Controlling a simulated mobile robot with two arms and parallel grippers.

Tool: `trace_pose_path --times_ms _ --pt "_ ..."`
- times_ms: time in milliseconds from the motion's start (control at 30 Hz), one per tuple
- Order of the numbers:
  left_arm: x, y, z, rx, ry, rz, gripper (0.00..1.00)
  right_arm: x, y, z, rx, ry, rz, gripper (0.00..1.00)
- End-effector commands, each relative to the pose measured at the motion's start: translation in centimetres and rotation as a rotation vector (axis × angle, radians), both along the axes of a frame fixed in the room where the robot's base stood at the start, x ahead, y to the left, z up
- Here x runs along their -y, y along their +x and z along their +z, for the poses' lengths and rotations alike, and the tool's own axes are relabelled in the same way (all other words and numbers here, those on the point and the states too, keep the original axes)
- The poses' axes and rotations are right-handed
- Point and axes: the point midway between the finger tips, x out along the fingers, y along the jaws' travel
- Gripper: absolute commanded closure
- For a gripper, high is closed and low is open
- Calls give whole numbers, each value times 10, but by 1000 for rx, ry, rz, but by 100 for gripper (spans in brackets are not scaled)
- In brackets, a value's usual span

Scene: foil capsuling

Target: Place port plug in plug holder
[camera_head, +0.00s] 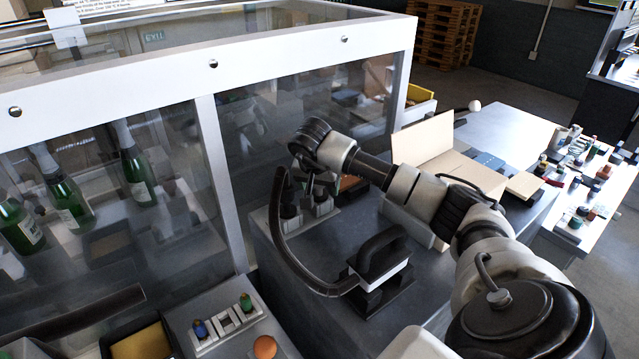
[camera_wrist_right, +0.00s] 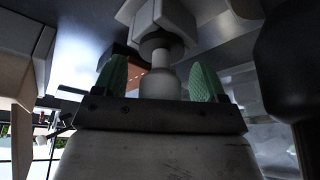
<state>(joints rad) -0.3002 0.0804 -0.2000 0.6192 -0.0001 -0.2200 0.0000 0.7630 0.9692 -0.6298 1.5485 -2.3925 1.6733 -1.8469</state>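My right gripper (camera_head: 316,182) points down over a light base with dark knobbed pieces (camera_head: 291,212) in the head view. In the right wrist view its two green fingertips (camera_wrist_right: 160,82) stand apart. A pale rounded piece with a narrow neck (camera_wrist_right: 160,82) shows between them, below a square light block (camera_wrist_right: 157,22). Gaps show on both sides of the pale piece, so the gripper looks open around or in front of it. I cannot tell for certain which piece is the port plug and which the plug holder. My left gripper is not in view.
A black curved handle fixture (camera_head: 383,262) stands on the grey bench (camera_head: 430,268) near the right gripper. An open cardboard box (camera_head: 424,140) is behind the arm. A glazed enclosure (camera_head: 215,175) with green bottles is at left. A tray of coloured knobs (camera_head: 226,326) is at the front.

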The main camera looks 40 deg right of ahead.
Motion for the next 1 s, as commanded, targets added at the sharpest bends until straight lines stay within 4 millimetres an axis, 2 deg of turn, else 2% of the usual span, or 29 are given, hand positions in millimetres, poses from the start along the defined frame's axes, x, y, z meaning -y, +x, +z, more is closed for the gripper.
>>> trace_pose_path --times_ms 367,467,800,1000 --pt "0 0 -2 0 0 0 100 -2 -1 7 3 0 1 28" --pt "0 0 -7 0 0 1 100 -7 -3 21 6 0 3 28" --pt "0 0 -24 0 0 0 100 -30 -18 86 6 -1 1 28" --pt "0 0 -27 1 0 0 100 -38 -23 108 1 -1 1 28"
